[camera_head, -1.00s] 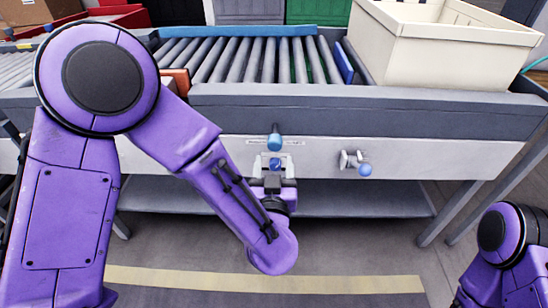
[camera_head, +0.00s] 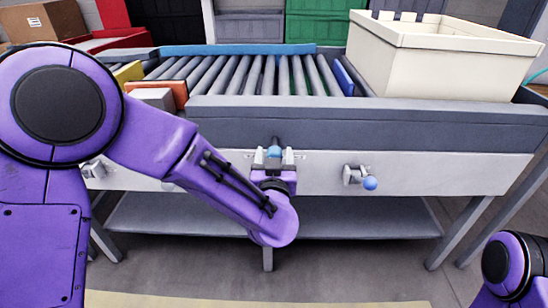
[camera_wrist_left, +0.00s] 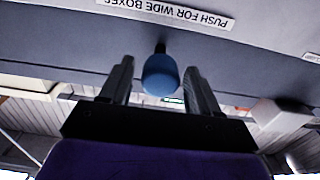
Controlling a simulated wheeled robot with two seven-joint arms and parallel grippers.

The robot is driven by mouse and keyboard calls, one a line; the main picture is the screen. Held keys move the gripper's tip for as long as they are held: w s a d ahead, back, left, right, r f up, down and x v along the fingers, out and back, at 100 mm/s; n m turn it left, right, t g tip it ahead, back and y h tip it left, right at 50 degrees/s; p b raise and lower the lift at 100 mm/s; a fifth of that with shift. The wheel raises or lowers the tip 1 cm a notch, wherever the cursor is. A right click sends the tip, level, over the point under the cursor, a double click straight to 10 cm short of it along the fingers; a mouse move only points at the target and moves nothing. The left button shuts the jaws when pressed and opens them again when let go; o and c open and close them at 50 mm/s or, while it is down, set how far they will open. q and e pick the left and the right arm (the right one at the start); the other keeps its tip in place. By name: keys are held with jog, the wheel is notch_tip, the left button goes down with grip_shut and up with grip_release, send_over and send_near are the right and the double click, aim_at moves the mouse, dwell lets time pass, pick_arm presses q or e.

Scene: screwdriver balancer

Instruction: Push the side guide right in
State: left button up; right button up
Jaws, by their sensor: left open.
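A blue knob (camera_head: 274,151) on a short dark stem sticks out of the conveyor's pale front panel; I take it as the side guide's handle. In the left wrist view the knob (camera_wrist_left: 160,75) sits under a label (camera_wrist_left: 168,12) reading "PUSH FOR WIDE BOXES". My left gripper (camera_head: 273,160) is open at the panel, with its fingers apart on either side of the knob. In the left wrist view, gaps show between the knob and both fingers (camera_wrist_left: 160,84). A long blue bar (camera_head: 240,49) runs along the far side of the rollers. My right gripper is out of view.
A second blue knob (camera_head: 370,183) on a metal bracket projects from the panel to the right. A cream crate (camera_head: 440,70) stands at the conveyor's right end. An orange block (camera_head: 180,94) is at the left of the rollers (camera_head: 255,75). A lower shelf (camera_head: 340,218) lies beneath.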

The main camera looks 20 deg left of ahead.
aim_at(275, 147)
pick_arm(q)
jog(key=shift+w+a, duration=0.1)
jog(key=shift+w, duration=0.35)
grip_shut()
jog(key=p+x, duration=0.1)
jog(key=x, duration=0.1)
jog(key=shift+w+r, duration=0.2)
jog(key=shift+w, duration=0.05)
jog(key=shift+w+a, duration=0.15)
jog(key=shift+w, duration=0.2)
